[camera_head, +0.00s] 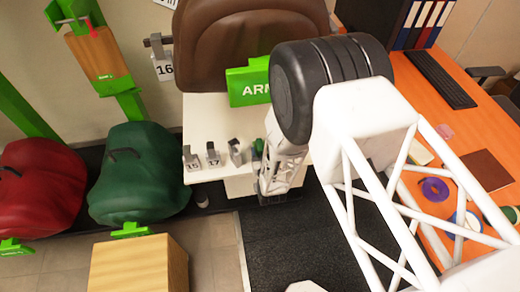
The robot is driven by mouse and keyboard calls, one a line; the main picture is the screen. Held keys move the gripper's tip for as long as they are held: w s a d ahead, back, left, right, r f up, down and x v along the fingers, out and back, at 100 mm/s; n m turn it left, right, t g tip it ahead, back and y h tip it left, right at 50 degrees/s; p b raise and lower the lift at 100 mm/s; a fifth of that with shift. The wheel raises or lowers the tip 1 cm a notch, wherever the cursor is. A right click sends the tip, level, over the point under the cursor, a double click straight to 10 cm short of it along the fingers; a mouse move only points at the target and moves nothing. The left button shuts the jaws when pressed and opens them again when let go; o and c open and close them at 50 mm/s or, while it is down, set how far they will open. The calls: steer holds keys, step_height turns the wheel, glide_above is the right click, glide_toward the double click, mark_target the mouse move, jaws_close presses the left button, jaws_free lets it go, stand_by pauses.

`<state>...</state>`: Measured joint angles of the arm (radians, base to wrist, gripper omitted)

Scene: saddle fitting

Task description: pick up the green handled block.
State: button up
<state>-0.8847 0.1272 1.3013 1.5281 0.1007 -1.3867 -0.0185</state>
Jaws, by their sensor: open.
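A small green piece (258,146), which may be the green handled block, shows at the right end of a row on the white table (215,115). My arm hides much of it, and I cannot make out its handle. My gripper (259,167) is at the lower end of my white arm, close beside this green piece. It is open; its fingers are small and partly hidden. I cannot tell whether it touches the piece.
Several grey numbered brackets (213,153) stand left of the green piece. A green lettered sign (248,84) and a brown saddle (210,40) are behind. Green (140,175) and red (40,185) saddles hang left. An orange desk (440,130) with objects is right.

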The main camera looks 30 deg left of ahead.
mark_target(262, 147)
steer(key=c, duration=1)
steer(key=shift+c, duration=0.2)
steer(key=shift+r, duration=0.1)
steer(key=shift+r, duration=0.95)
steer(key=shift+s+d+r, duration=0.2)
steer(key=shift+r, duration=0.6)
steer(key=r+v, duration=0.1)
steer(key=v, duration=1.4)
steer(key=shift+w+d+r, duration=0.15)
steer(key=shift+d+r, duration=0.05)
steer(key=shift+d, duration=0.3)
